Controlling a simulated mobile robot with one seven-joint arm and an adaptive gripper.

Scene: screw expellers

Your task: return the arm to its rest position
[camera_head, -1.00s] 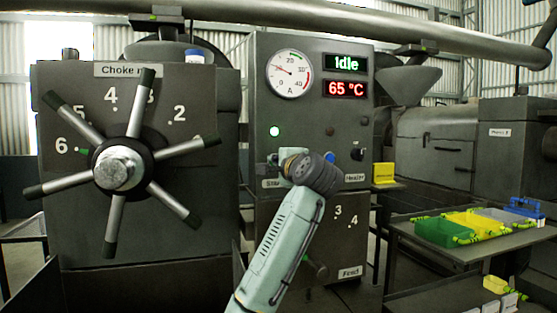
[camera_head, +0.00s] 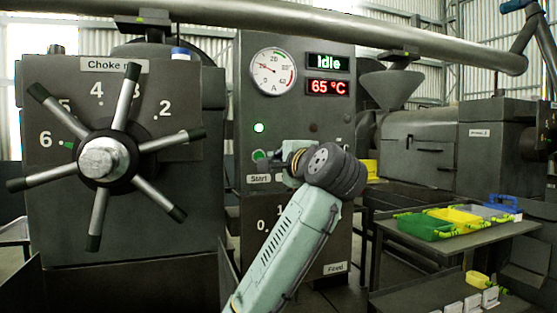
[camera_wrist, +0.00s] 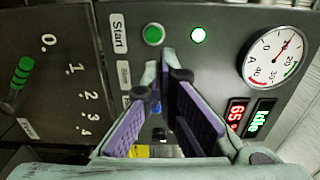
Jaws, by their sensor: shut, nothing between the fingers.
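My arm reaches up from the bottom centre in the head view, with its wrist (camera_head: 334,170) in front of the control panel (camera_head: 250,215). In the wrist view my gripper (camera_wrist: 172,78) is shut and empty, its purple-padded fingers meeting at the tips. Beyond the fingers is the panel face, with the green start button (camera_wrist: 153,34) and a lit green lamp (camera_wrist: 199,35) near the tips. I cannot tell the exact gap to the panel. In the head view the wrist covers part of the panel's lower labels.
The choke wheel (camera_head: 102,159) with long spokes stands out at left. A side table (camera_head: 455,241) with green and yellow bins is at right. A large pipe (camera_head: 330,35) crosses overhead. The displays read Idle (camera_head: 327,62) and 65 °C (camera_head: 327,87).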

